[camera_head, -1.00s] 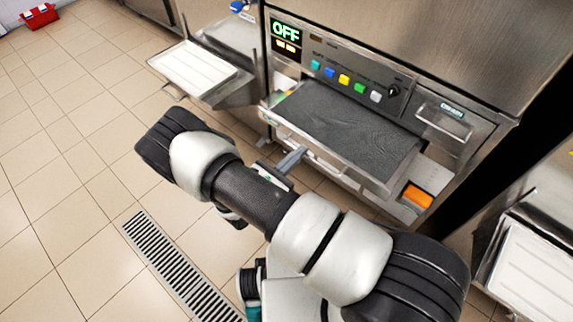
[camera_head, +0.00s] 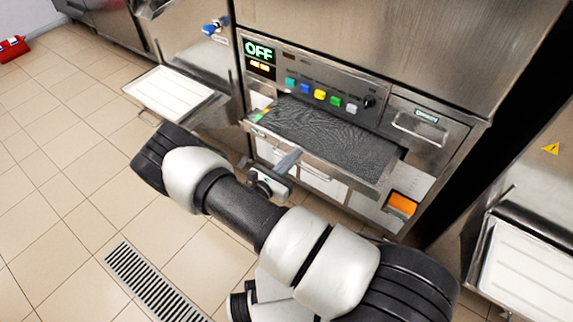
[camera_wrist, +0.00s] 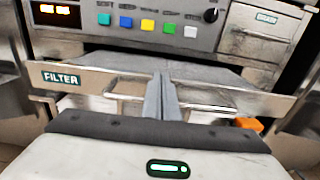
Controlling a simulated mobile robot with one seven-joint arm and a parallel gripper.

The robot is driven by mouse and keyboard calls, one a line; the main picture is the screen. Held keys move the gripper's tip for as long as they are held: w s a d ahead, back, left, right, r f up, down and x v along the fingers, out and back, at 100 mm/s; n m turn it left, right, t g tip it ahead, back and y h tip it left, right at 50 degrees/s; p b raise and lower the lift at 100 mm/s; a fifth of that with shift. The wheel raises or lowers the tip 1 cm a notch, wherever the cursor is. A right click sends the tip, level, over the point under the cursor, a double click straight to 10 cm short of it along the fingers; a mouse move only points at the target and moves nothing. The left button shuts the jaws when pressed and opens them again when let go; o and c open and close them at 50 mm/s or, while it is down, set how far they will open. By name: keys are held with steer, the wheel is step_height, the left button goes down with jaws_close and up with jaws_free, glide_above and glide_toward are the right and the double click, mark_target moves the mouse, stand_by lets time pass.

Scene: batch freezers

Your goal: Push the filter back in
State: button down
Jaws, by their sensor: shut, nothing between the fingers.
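The filter (camera_head: 325,135) is a drawer with a dark mesh top, pulled partly out of the machine below the button panel. In the wrist view its steel front (camera_wrist: 75,79) carries a green FILTER label and a bar handle (camera_wrist: 125,88). My gripper (camera_head: 292,158) is shut and empty, with its fingers pointing at the filter front. In the wrist view the closed fingertips (camera_wrist: 162,80) overlap the middle of the front, at the handle. I cannot tell whether they touch it.
The machine's panel (camera_head: 320,88) has an OFF display, coloured buttons and a knob. A closed steel drawer (camera_head: 425,125) is to its right, with an orange block (camera_head: 401,204) below. White trays stand out at left (camera_head: 172,92) and right (camera_head: 530,275). The tiled floor at left is open.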

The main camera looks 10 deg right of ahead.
mark_target(319, 132)
steer(key=b+x, duration=0.2)
steer(key=x, duration=1.3)
steer(key=shift+w+d, duration=0.15)
steer(key=shift+d, duration=0.05)
steer(key=shift+a, duration=0.1)
